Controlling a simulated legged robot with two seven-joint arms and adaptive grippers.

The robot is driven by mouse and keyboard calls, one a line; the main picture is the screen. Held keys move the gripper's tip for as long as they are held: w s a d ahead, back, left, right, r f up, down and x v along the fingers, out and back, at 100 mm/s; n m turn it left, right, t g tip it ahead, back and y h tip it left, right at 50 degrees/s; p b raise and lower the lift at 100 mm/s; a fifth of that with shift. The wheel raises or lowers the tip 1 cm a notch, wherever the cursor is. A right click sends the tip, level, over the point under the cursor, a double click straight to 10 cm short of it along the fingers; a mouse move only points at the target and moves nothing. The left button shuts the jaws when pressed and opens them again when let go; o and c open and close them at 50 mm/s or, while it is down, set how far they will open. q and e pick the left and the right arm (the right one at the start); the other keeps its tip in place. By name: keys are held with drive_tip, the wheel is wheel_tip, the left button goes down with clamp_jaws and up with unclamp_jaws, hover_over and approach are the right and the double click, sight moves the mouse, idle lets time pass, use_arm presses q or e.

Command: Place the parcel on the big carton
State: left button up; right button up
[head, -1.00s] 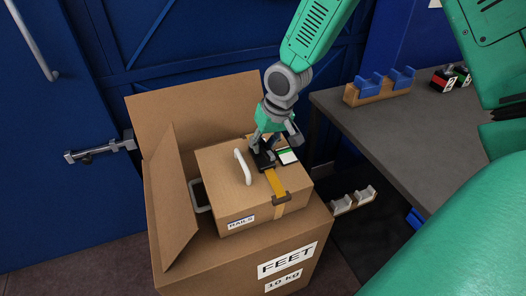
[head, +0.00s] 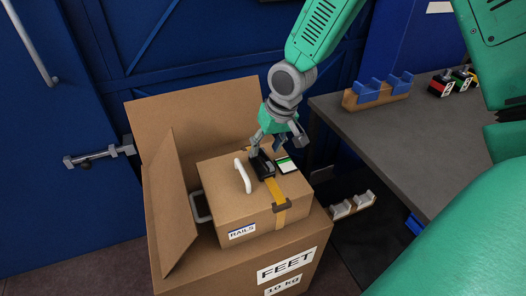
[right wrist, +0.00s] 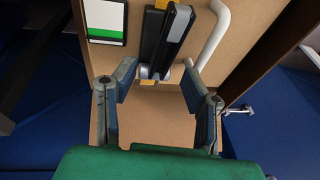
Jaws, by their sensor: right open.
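The parcel (head: 220,196) is a brown box with a RAILS label, a white side handle and a yellow strap. It sits on top of the big carton (head: 231,264), which reads FEET and 10 kg. A black grip (head: 263,165) stands on the parcel's top; it also shows in the right wrist view (right wrist: 163,38). My right gripper (head: 271,147) is just above that grip. In the right wrist view its fingers (right wrist: 157,85) are spread apart with nothing held between them. My left gripper is out of view.
The carton's raised flaps (head: 195,112) stand behind and left of the parcel. A grey table (head: 385,140) at the right holds a blue-topped rack (head: 378,92). A door latch (head: 100,155) is at the left. A lower rack (head: 352,205) stands right of the carton.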

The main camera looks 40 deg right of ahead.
drive_tip(key=a+p+v, duration=0.1)
drive_tip(key=v, duration=0.7)
drive_tip(key=shift+d+r+p, duration=0.2)
drive_tip(key=shift+d+p, duration=0.15)
drive_tip(key=shift+d, duration=0.2)
drive_tip(key=shift+s, duration=0.1)
